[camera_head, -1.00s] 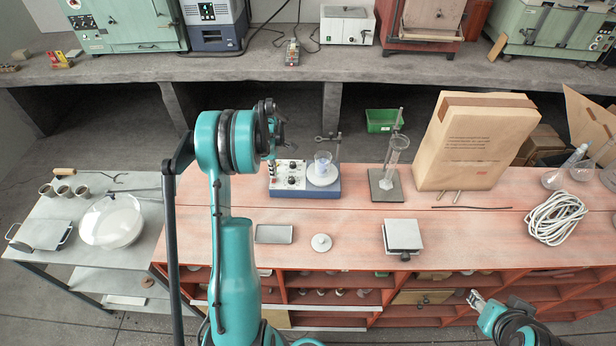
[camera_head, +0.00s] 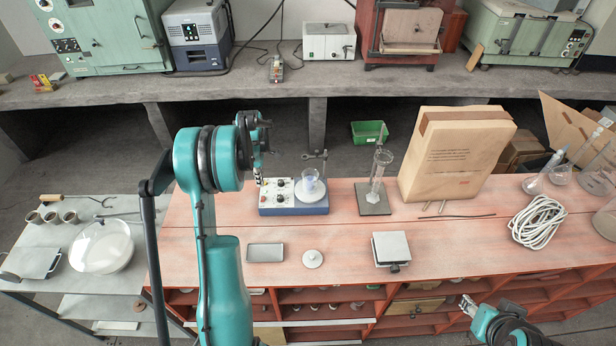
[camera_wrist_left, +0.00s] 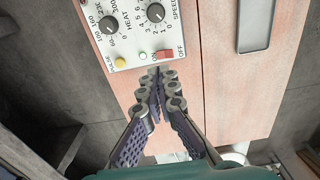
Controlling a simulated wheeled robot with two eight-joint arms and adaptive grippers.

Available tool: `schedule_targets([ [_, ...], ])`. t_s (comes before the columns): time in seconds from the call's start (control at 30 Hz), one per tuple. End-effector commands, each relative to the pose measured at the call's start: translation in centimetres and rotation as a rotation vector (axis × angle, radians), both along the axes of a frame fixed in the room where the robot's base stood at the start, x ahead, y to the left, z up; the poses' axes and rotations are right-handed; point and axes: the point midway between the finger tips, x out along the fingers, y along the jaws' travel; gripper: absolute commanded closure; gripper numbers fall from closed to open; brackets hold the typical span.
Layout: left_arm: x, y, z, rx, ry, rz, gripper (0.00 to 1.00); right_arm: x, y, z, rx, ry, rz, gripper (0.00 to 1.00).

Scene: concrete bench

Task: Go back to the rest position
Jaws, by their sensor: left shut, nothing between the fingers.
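My left gripper (camera_head: 258,181) is raised over the back left of the red-topped bench (camera_head: 350,262), just left of the blue-and-white hotplate stirrer (camera_head: 293,208). In the left wrist view its fingers (camera_wrist_left: 160,80) are together with nothing between them, and the stirrer's knobs and switch (camera_wrist_left: 163,56) show beyond the tips. My right gripper (camera_head: 468,305) is low at the front right, by the bench's front shelves. It is too small to tell whether its fingers are apart.
A beaker (camera_head: 311,184) stands on the stirrer's plate. A grey tray (camera_head: 265,252), a white lid-like disc (camera_head: 313,258) and a small square-topped stand (camera_head: 391,249) sit near the front. A paper bag (camera_head: 455,158) and coiled cable (camera_head: 538,222) are at right.

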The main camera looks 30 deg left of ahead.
Motion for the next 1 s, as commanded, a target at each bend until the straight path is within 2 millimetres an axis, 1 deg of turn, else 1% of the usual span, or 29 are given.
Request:
schedule_targets([
  [0.17, 0.0, 0.0, 0.0, 0.0, 0.0, -0.001, 1.0, 0.0, 0.0, 0.0, 0.0, 0.0, 0.0, 0.6],
  [0.23, 0.0, -0.4, 0.2, 0.003, -0.004, -0.016, 1.0, 0.0, 0.0, -0.2, 0.0, 0.0, 0.0, 0.6],
  [0.27, 0.1, -0.7, 0.4, 0.005, -0.008, -0.031, 1.0, 0.0, 0.0, -0.4, 0.0, 0.0, 0.0, 0.6],
  [0.37, 0.3, -2.7, 1.5, 0.022, -0.032, -0.134, 1.0, 0.0, 0.0, -1.5, 0.0, 0.0, 0.0, 0.6],
  [0.47, 0.1, -6.1, 3.3, 0.054, -0.071, -0.311, 1.0, 0.0, 0.0, -3.2, 0.0, 0.0, 0.0, 0.6],
  [0.53, -0.4, -9.0, 4.6, 0.085, -0.105, -0.459, 1.0, 0.0, 0.0, -4.5, 0.0, 0.0, 0.0, 0.6],
  [0.57, -0.7, -10.2, 5.1, 0.099, -0.118, -0.524, 1.0, 0.0, 0.0, -5.1, 0.0, 0.0, 0.0, 0.6],
  [0.6, -1.1, -11.8, 5.7, 0.119, -0.136, -0.609, 1.0, 0.0, 0.0, -5.7, 0.0, 0.0, 0.0, 0.6],
  [0.67, -2.0, -14.2, 6.3, 0.15, -0.162, -0.736, 1.0, 0.0, 0.0, -6.8, 0.0, 0.0, 0.0, 0.6],
  [0.7, -2.7, -15.7, 6.7, 0.172, -0.179, -0.82, 1.0, 0.0, 0.0, -7.4, 0.0, 0.0, 0.0, 0.6],
  [0.83, -5.4, -20.4, 7.1, 0.249, -0.23, -1.09, 1.0, 0.0, 0.0, -9.6, 0.0, 0.0, 0.0, 0.6],
  [0.93, -7.8, -23.8, 6.6, 0.317, -0.265, -1.296, 1.0, 0.0, 0.0, -11.3, 0.0, 0.0, 0.0, 0.6],
  [1.0, -9.7, -25.9, 5.9, 0.369, -0.289, -1.438, 1.0, 0.0, 0.0, -12.5, 0.0, 0.0, 0.0, 0.6],
])
